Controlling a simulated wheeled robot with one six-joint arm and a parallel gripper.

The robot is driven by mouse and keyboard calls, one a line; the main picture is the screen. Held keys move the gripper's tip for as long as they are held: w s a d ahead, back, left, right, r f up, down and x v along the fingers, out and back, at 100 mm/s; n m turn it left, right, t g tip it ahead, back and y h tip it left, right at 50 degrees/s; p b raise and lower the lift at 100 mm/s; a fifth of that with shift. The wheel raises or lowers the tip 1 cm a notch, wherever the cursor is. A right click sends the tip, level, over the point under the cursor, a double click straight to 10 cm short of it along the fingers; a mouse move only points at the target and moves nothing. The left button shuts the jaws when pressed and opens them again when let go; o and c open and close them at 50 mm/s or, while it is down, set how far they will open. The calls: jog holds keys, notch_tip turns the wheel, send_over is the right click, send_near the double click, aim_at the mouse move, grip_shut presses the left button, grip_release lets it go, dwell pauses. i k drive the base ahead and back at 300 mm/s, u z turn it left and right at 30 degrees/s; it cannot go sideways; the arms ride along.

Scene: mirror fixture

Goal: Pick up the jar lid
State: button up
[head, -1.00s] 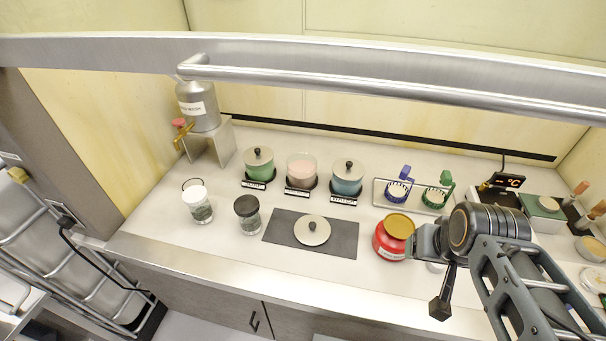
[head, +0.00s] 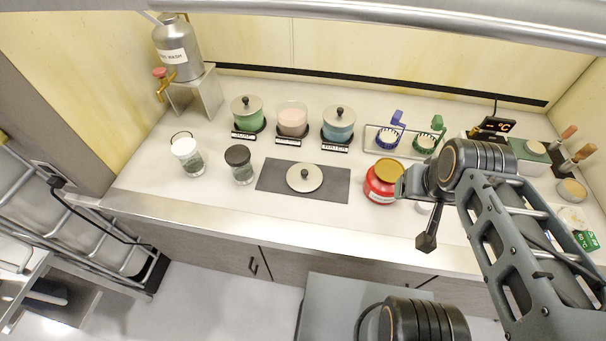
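The jar lid (head: 313,184) is a round, pale grey disc with a black knob, lying flat on a dark grey mat (head: 268,177) at the middle of the counter. The pink jar (head: 292,120) behind it stands open, without a lid. The green jar (head: 248,117) and blue jar (head: 338,127) beside it wear similar knobbed lids. My gripper (head: 427,240) hangs over the counter's front part, right of the mat and well apart from the lid. Only a dark narrow end shows, so its fingers cannot be told apart.
A red jar (head: 380,186) with a gold lid stands between the mat and my arm. A rack (head: 373,140) with blue and green items is behind. A metal bar (head: 400,18) crosses the top.

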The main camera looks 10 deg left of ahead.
aim_at(304, 177)
jog(key=z, duration=0.2)
jog(key=k, duration=0.65)
jog(key=u, duration=1.1)
jog(key=i, duration=0.5)
jog(key=u, duration=0.05)
